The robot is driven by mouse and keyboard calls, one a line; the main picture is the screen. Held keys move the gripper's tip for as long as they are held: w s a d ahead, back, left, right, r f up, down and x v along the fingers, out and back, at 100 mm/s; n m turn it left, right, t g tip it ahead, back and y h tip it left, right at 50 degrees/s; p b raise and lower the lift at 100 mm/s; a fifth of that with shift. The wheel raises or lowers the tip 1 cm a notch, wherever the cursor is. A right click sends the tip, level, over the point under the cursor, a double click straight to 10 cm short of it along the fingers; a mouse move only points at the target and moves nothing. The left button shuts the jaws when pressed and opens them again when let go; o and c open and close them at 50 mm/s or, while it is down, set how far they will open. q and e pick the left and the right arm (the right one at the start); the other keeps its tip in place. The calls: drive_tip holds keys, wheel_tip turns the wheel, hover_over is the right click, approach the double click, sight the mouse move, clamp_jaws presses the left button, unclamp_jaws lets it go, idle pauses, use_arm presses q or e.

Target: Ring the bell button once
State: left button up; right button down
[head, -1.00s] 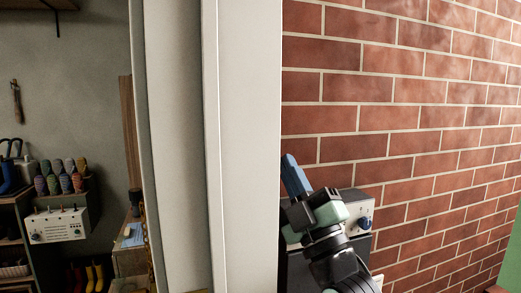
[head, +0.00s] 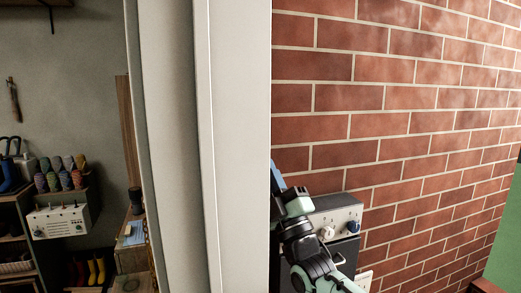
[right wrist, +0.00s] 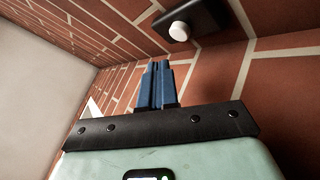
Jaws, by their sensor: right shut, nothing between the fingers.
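The bell button is a white round knob (right wrist: 180,31) on a dark box (right wrist: 200,18) fixed to the brick wall, near the top of the right wrist view. I do not see it in the head view. My right gripper (right wrist: 158,66) has blue fingers closed together with nothing between them. In the right wrist picture its tips point up, below and slightly left of the button, with a visible gap. In the head view the right gripper (head: 277,178) is at the white post's edge, partly hidden behind it. My left gripper is not in view.
A white post (head: 240,140) stands left of my right arm. A stove-like appliance with knobs (head: 336,222) is behind the arm, against the brick wall (head: 400,130). At the left, shelves hold boots, and a white switch box (head: 58,222) sits below colourful items.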

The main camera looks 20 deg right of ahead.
drive_tip(key=shift+w, duration=0.85)
drive_tip(key=shift+w+p, duration=0.1)
drive_tip(key=shift+p, duration=0.2)
idle(1.2)
drive_tip(key=shift+w, duration=0.3)
drive_tip(key=shift+r+p, duration=0.25)
drive_tip(key=shift+p, duration=0.05)
idle(1.1)
idle(0.6)
